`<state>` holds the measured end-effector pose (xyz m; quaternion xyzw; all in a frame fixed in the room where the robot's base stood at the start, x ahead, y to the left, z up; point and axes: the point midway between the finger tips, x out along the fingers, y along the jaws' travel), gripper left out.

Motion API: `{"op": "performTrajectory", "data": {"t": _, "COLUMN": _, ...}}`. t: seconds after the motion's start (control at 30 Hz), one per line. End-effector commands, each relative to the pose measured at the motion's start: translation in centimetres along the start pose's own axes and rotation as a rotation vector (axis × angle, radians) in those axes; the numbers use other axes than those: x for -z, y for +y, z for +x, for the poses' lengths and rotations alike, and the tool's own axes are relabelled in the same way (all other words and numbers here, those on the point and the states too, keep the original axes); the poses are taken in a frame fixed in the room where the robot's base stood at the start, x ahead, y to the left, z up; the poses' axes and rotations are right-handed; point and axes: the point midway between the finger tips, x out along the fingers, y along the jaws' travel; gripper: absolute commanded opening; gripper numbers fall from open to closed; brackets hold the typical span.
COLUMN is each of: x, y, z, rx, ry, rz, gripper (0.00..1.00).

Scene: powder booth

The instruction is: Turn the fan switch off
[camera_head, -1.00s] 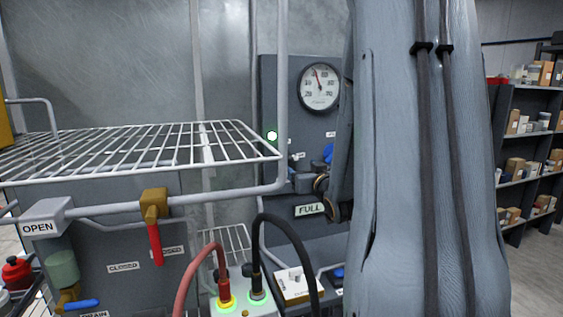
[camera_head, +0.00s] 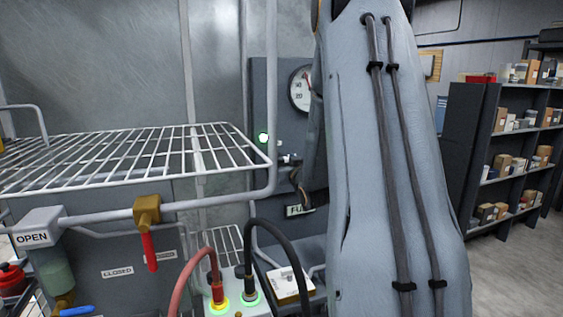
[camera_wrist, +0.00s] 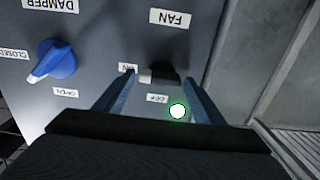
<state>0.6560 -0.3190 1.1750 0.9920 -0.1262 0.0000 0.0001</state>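The fan switch (camera_wrist: 147,76) shows in the wrist view, which sees the panel upside down. It has a pale lever tip beside a dark body, below the FAN label (camera_wrist: 170,17). The tip lies close to the small ON label; the OFF label (camera_wrist: 157,98) is nearer my gripper. My gripper (camera_wrist: 163,82) is open, its two blue-grey fingers apart, with the switch between them in the picture; contact cannot be told. A lit green lamp (camera_wrist: 177,111) shows between the fingers. In the head view my arm hides most of the panel (camera_head: 264,90).
A blue damper knob (camera_wrist: 52,62) is beside the fan switch. In the head view a wire rack (camera_head: 130,160), a pipe with a red-handled valve (camera_head: 149,247), and red and black cables (camera_head: 275,240) stand at the left. Shelves with boxes (camera_head: 475,150) are at the right.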

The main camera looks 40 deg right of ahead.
Motion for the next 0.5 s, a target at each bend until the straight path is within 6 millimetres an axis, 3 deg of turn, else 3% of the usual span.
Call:
{"op": "performTrajectory", "data": {"t": 0.03, "x": 0.0, "y": 0.02, "z": -0.01, "rx": 0.0, "ry": 0.0, "rz": 0.0, "gripper": 0.54}}
{"op": "performTrajectory", "data": {"t": 0.2, "x": 0.0, "y": 0.04, "z": -0.03, "rx": -0.001, "ry": 0.0, "rz": 0.0, "gripper": 0.28}}
{"op": "performTrajectory", "data": {"t": 0.5, "x": -0.09, "y": 0.03, "z": -0.02, "rx": -0.001, "ry": 0.0, "rz": -0.039, "gripper": 0.28}}
